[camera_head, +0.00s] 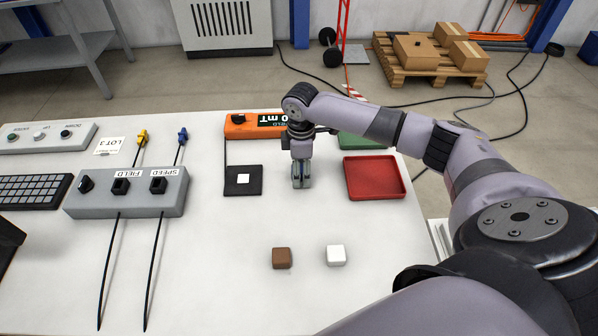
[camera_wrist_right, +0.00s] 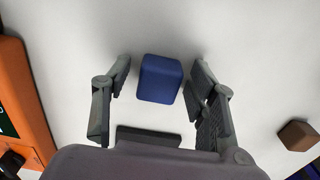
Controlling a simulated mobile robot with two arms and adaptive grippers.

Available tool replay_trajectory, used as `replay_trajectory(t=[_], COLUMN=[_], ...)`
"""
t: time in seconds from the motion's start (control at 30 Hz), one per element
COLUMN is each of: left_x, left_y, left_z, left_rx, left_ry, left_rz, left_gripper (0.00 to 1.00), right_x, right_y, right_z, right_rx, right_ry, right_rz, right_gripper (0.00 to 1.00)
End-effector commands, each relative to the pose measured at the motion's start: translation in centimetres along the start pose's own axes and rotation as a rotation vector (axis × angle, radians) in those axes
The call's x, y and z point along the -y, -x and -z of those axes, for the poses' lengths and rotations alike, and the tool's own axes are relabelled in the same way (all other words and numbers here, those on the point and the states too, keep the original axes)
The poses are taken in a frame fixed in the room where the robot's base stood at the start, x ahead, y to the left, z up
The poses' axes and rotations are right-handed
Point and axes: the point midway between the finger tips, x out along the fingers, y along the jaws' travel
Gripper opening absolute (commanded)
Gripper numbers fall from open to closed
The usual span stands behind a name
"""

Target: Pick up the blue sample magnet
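The blue sample magnet (camera_wrist_right: 160,78) is a small rounded blue block on the white table, clear in the right wrist view. In the head view my gripper mostly hides it. My right gripper (camera_head: 301,182) points down over it. In the right wrist view its fingers are apart, one on each side of the magnet. A gap shows on the left, and the right finger is closer to the magnet; I cannot tell whether it touches. My left gripper is not in view.
A red tray (camera_head: 375,192) lies right of my gripper, a green tray (camera_head: 362,141) behind it. A black pad with a white square (camera_head: 243,179) lies left, an orange meter (camera_head: 240,128) behind. Brown (camera_head: 282,258) and white (camera_head: 336,255) blocks lie in front. A grey control box (camera_head: 125,200) stands farther left.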

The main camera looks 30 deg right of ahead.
Motion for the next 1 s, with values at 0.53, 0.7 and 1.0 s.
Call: replay_trajectory(t=[0.53, 0.7, 1.0], left_x=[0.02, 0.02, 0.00], left_y=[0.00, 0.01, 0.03], left_z=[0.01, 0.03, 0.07], left_rx=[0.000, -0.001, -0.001], left_ry=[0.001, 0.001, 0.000], left_rz=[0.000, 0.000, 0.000], left_gripper=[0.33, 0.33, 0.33], right_x=[-0.03, -0.04, -0.07], right_y=[0.06, 0.09, 0.39], right_z=[0.00, 0.01, 0.02], right_rx=[0.000, -0.001, -0.001], right_ry=[0.000, 0.000, 0.000], right_rz=[-0.001, -0.001, -0.002], right_gripper=[0.14, 0.04, 0.04])
